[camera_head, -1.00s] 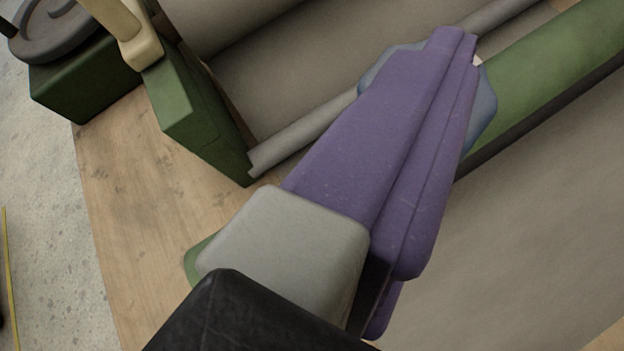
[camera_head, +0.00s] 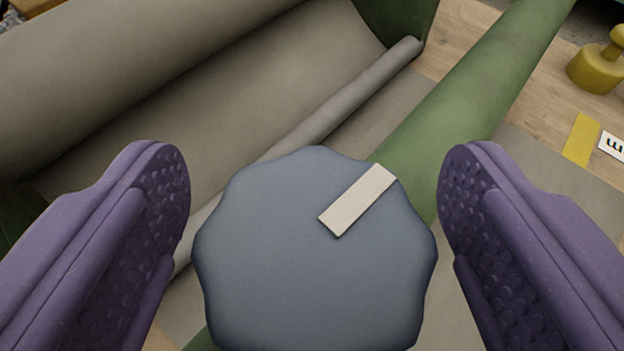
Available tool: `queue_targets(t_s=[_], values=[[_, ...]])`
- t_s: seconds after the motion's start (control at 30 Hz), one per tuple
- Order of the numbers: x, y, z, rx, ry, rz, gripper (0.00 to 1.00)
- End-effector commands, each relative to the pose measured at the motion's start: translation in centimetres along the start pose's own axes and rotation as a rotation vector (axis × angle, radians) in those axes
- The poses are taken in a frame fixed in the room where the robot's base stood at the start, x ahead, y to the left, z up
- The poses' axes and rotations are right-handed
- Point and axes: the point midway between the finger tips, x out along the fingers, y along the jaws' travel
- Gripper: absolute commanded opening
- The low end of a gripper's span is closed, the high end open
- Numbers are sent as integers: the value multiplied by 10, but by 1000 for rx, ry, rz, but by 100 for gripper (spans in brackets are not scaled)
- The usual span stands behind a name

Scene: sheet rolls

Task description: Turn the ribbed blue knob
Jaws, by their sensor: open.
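The ribbed blue knob (camera_head: 290,260) fills the lower middle of the view, with a scalloped edge. A pale marker strip (camera_head: 357,200) on its face slants up to the right. My gripper (camera_head: 313,215) has two purple fingers with dimpled inner pads, spread wide, one on each side of the knob. A gap shows between each fingertip and the knob's edge, so they appear apart from it. The lower edge of the knob is cut off by the frame.
A green bar (camera_head: 470,100) runs up to the right behind the knob. A grey sheet roll (camera_head: 150,60) and thin grey rod (camera_head: 345,100) lie at the upper left. A yellow knobbed object (camera_head: 597,68) and yellow strip (camera_head: 581,139) are at the right on the wooden surface.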

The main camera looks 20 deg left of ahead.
Motion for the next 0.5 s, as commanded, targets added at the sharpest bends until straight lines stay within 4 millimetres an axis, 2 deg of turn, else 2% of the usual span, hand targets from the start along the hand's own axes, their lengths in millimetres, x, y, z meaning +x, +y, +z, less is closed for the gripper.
queue_targets(t_s=[0.03, 0.27, 0.5], values=[[0, 0, 0, 0, 0, 0, 81], [0, 0, 0, 0, 0, 0, 29], [-1, 0, -1, -6, -2, -17, 29]])
